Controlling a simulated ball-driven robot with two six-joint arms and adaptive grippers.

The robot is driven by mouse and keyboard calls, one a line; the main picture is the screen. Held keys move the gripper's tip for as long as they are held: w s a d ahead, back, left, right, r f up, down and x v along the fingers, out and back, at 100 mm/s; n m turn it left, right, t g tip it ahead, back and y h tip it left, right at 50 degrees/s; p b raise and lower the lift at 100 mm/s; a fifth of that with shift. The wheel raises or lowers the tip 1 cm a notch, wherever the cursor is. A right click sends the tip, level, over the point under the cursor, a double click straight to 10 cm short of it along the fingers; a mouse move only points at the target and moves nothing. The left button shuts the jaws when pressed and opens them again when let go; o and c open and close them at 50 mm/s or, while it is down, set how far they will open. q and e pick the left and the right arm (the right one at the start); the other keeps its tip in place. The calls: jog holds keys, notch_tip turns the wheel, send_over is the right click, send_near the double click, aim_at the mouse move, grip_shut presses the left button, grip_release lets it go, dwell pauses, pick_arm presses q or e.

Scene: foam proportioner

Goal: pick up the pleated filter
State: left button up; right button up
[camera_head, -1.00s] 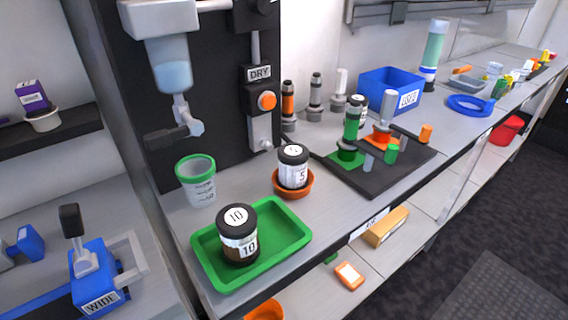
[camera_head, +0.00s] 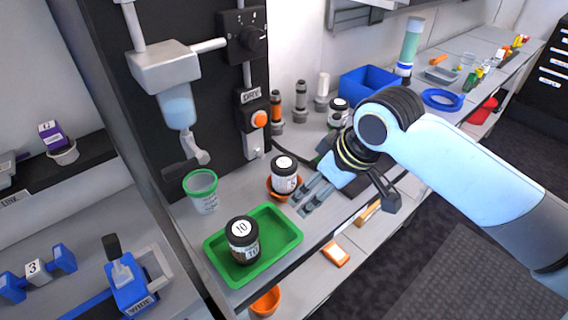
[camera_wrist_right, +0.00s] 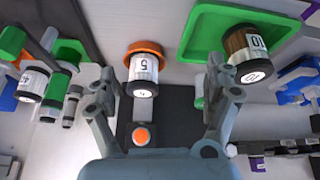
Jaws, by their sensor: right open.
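No label marks a pleated filter, so I cannot tell for certain which item it is. A white-bodied, black-capped cylinder marked 5 (camera_head: 284,174) stands upright in an orange dish (camera_head: 273,191). A darker jar marked 10 (camera_head: 242,239) stands in the green tray (camera_head: 294,241). A third black-capped jar (camera_head: 338,112) is behind my right gripper (camera_head: 350,203). That gripper is open and empty, above the bench to the right of the cylinder marked 5. In the right wrist view, this cylinder (camera_wrist_right: 143,76) appears between the open fingers, apart from them. My left gripper is out of view.
A green-rimmed cup (camera_head: 201,191) stands left of the orange dish. Several upright fittings (camera_head: 300,101) and a blue bin (camera_head: 366,88) stand behind. A black dispenser panel (camera_head: 130,110) rises at the back left. My right arm hides part of the bench.

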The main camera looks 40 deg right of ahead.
send_near(289, 165)
notch_tip(289, 165, down, 2)
jog(key=shift+n+t+y, duration=0.3)
jog(key=shift+t+y, duration=0.1)
jog(key=x, duration=0.5)
jog(key=shift+w+d+r, duration=0.1)
jog(key=shift+w+d, duration=0.15)
jog(key=shift+p+x, duration=0.5)
jog(key=shift+x, duration=2.45)
jog(key=c, duration=1.4)
